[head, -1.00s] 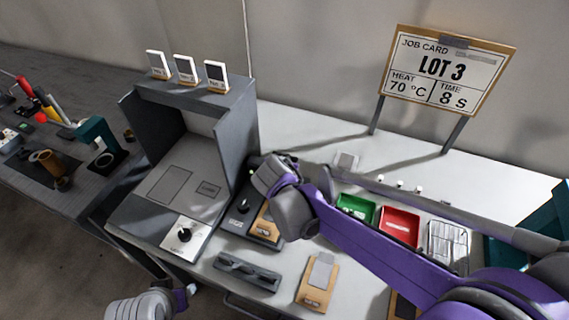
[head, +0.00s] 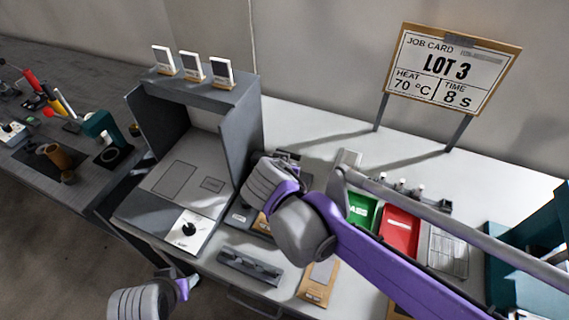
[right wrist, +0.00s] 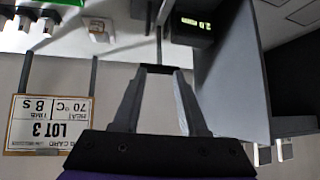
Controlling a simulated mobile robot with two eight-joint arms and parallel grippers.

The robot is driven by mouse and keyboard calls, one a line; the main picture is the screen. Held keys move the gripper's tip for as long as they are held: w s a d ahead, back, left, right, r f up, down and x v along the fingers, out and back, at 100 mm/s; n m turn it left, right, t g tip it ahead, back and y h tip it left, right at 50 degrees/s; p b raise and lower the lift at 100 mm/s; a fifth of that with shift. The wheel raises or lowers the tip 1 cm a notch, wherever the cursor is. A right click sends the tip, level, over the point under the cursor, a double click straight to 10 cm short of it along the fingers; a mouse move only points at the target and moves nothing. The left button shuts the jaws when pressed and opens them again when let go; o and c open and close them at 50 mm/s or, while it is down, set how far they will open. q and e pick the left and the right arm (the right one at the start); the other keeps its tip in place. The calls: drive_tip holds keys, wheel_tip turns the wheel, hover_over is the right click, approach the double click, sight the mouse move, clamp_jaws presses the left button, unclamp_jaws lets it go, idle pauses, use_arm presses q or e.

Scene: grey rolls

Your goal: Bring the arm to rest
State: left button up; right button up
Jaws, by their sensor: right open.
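My right arm (head: 385,262) comes in from the right in the head view, purple and grey, with its wrist bent over the table in front of the grey booth. Its gripper is mostly hidden behind the wrist there. In the right wrist view the right gripper (right wrist: 159,76) is open, its two fingers apart with no held object visible between them. My left gripper (head: 186,284) is at the lower left of the head view, off the table's front edge; its fingers are too small and turned to read.
The grey booth (head: 245,135) stands left of my right wrist. A green tray (head: 359,214), a red tray (head: 399,232) and a wire rack (head: 447,250) lie behind the arm. A job card (head: 452,68) stands at the back. A dark fixture (head: 248,268) and wooden board (head: 318,283) lie near the front edge.

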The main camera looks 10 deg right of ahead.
idle(0.3)
use_arm(q)
drive_tip(key=shift+w+r+p, duration=0.2)
drive_tip(key=shift+r+p, duration=0.3)
drive_tip(key=shift+r, duration=0.2)
use_arm(e)
drive_tip(key=s+d+f+n+g+y, duration=0.1)
drive_tip(key=s+d+f, duration=0.3)
drive_tip(key=s, duration=0.5)
drive_tip(key=s+d+f+n+g+y, duration=0.2)
drive_tip(key=s+d+f+n, duration=0.2)
drive_tip(key=s, duration=0.5)
drive_tip(key=shift+s+f, duration=0.4)
drive_tip(key=shift+f, duration=0.35)
drive_tip(key=shift+d, duration=0.1)
